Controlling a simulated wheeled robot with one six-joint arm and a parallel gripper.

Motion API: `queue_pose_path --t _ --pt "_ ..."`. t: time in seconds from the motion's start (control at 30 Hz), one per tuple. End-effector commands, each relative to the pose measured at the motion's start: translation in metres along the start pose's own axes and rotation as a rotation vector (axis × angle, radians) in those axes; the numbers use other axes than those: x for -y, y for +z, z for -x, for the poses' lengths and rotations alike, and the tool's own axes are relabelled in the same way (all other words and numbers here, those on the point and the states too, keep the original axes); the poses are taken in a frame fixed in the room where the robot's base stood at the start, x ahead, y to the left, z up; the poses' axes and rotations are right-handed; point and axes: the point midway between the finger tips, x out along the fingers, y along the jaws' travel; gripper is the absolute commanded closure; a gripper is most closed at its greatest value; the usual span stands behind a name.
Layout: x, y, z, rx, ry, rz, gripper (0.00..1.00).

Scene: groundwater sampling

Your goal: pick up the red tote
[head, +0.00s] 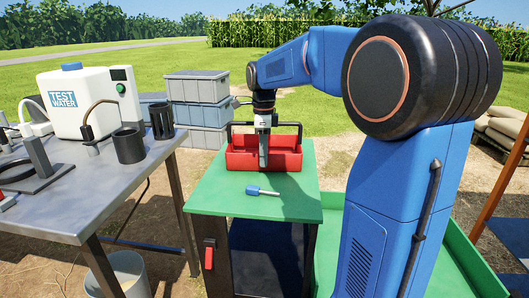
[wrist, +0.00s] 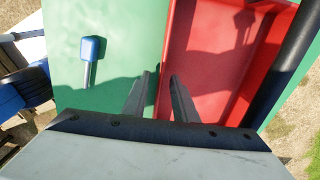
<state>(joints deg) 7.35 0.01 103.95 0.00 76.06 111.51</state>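The red tote (head: 240,161) sits upright on the green tabletop of a small stand, with a black bar handle (head: 288,124) above it. In the wrist view the tote (wrist: 205,45) fills the right half, and its dark handle (wrist: 286,68) runs diagonally at the far right. My gripper (head: 263,164) points down at the tote, its fingers overlapping the tote in the head view. In the wrist view my gripper (wrist: 160,77) is open, with the tote's side edge showing between the fingers. I cannot tell whether the fingers touch it.
A blue-handled tool (head: 262,191) lies on the green tabletop (head: 212,195) in front of the tote. A metal table (head: 95,185) at left holds a white water tank (head: 85,105) and dark cylinders. Grey and blue crates (head: 198,115) are stacked behind.

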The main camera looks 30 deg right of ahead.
Motion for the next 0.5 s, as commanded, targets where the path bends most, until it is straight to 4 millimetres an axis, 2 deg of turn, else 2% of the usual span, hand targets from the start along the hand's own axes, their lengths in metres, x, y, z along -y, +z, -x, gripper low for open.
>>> queue_pose_path --t 0.03,0.13,0.17,0.5 --pt "0.0000 0.0000 0.0001 0.000 0.000 0.000 0.74" --pt "0.0000 0.0000 0.0002 0.000 0.000 0.000 0.98" --pt "0.0000 0.0000 0.0002 0.000 0.000 0.000 1.00" --pt "0.0002 0.0001 0.0017 0.000 -0.001 0.000 1.00"
